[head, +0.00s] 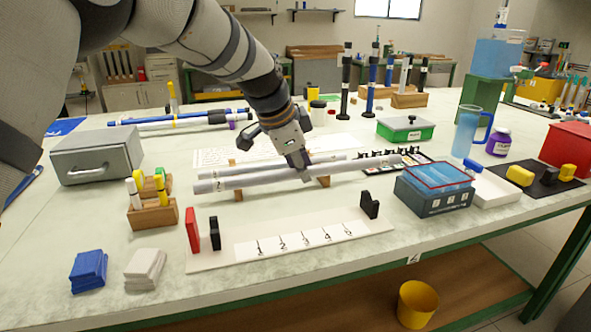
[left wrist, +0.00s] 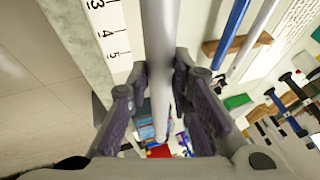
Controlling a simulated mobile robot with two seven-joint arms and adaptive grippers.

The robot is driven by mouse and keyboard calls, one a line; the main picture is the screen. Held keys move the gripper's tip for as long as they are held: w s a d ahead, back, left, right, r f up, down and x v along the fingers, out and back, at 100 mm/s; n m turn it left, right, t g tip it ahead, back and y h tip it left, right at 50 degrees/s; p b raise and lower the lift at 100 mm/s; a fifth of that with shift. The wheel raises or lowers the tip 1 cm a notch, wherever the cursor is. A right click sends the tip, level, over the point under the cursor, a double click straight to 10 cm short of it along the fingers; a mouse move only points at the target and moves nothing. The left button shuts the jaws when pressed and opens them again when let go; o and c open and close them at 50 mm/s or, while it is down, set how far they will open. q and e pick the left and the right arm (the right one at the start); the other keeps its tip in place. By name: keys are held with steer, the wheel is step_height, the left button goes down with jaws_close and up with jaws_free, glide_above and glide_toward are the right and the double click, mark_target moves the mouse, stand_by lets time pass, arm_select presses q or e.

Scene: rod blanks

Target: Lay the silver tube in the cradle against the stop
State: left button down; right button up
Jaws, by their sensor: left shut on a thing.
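The silver tube (head: 250,179) is a long plain rod, nearly level. My left gripper (head: 304,172) is shut on it right of its middle. In the left wrist view the tube (left wrist: 158,60) runs between the two fingers (left wrist: 160,105). It shows in front of the wooden rack (head: 324,182), seemingly raised; the exact gap is hard to tell. The cradle (head: 210,260) is a pale base with a numbered strip, black supports (head: 215,233) (head: 369,205) and a red stop (head: 193,230) at its left end. The cradle is empty. My right gripper is not in view.
Another grey rod (head: 220,172) lies behind the held tube. A wooden pen block (head: 153,214) and a grey box (head: 98,156) stand left. A dark blue-lidded container (head: 432,192) stands right of the cradle. Blue (head: 88,270) and whitish (head: 145,268) stacks lie at the front left.

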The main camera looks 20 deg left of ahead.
arm_select(q)
steer(key=shift+w+f+b, duration=0.2)
steer(key=shift+f+b, duration=0.35)
steer(key=shift+f, duration=3.85)
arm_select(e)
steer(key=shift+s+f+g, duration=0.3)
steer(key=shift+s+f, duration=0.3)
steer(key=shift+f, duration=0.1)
arm_select(q)
steer(key=shift+s+a, duration=0.3)
steer(key=shift+a, duration=0.2)
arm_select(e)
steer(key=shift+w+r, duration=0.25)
arm_select(q)
steer(key=c, duration=1.4)
jaws_free()
steer(key=shift+o, duration=0.2)
